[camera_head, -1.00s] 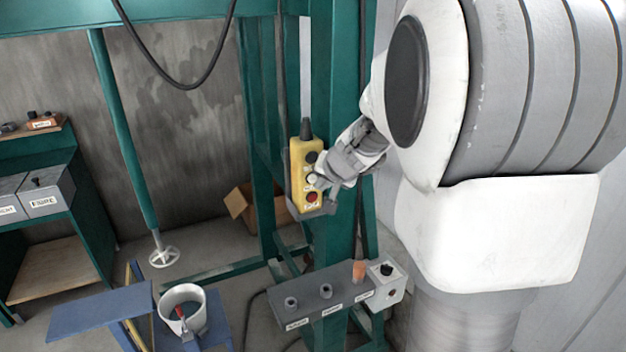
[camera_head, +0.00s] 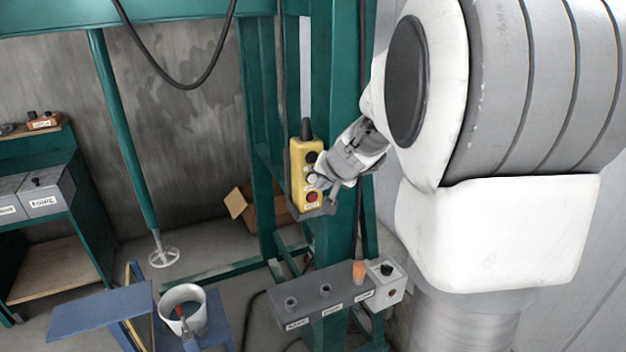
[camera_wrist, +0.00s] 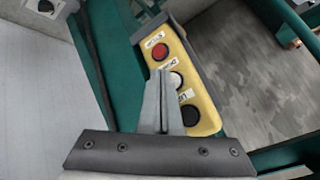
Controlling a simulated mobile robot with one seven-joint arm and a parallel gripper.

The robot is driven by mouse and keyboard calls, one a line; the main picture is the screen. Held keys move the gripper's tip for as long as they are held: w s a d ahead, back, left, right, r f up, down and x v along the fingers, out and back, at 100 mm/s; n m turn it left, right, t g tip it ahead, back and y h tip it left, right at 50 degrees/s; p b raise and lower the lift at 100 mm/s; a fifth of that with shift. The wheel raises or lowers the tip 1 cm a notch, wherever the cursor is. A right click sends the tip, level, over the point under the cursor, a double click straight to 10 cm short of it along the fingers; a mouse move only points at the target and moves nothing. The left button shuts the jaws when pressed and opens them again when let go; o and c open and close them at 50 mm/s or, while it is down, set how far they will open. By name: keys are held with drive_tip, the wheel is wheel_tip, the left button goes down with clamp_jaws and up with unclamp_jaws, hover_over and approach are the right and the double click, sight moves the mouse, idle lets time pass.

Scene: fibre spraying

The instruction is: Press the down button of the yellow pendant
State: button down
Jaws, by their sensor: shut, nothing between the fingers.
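The yellow pendant (camera_head: 298,190) hangs upright against the green post in the head view. It has a black button at the top, a white one in the middle and a red one at the bottom. In the wrist view the pendant (camera_wrist: 198,98) looks turned over, with the red button (camera_wrist: 159,51) uppermost, the white button (camera_wrist: 176,80) labelled down and the black button (camera_wrist: 190,115) lowest. My gripper (camera_head: 319,178) is shut and empty at the pendant's right side. In the wrist view its fingertips (camera_wrist: 162,74) overlap the left side of the white button; I cannot tell whether they touch it.
A green post (camera_head: 340,120) stands right behind the pendant. Below is a grey control box (camera_head: 310,300) with an orange light (camera_head: 359,271). A bucket (camera_head: 183,308) stands lower left and a cardboard box (camera_head: 240,203) lies on the floor behind. A black cable hangs above.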

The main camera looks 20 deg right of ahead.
drive_tip(key=shift+w, duration=0.15)
drive_tip(key=shift+w, duration=0.3)
